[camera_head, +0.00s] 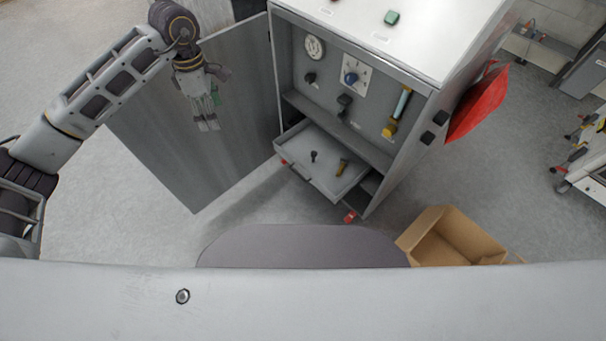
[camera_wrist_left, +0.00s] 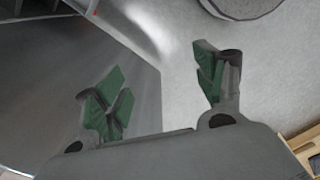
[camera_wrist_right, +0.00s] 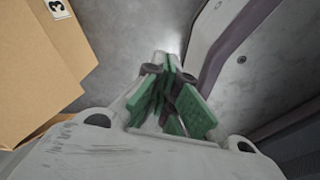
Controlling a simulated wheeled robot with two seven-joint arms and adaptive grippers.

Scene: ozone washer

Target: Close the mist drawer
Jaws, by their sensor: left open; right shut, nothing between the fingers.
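The mist drawer (camera_head: 326,176) is a shallow grey tray pulled out of the lower front of the cabinet (camera_head: 350,133). My right gripper (camera_wrist_right: 168,65) is shut and empty in the right wrist view, and out of the head view.
The cabinet door (camera_head: 200,120) stands wide open on the left. A red bag (camera_head: 478,105) hangs on the cabinet's right side. An open cardboard box (camera_head: 450,240) is on the floor to the right. Clear floor lies left of the drawer.

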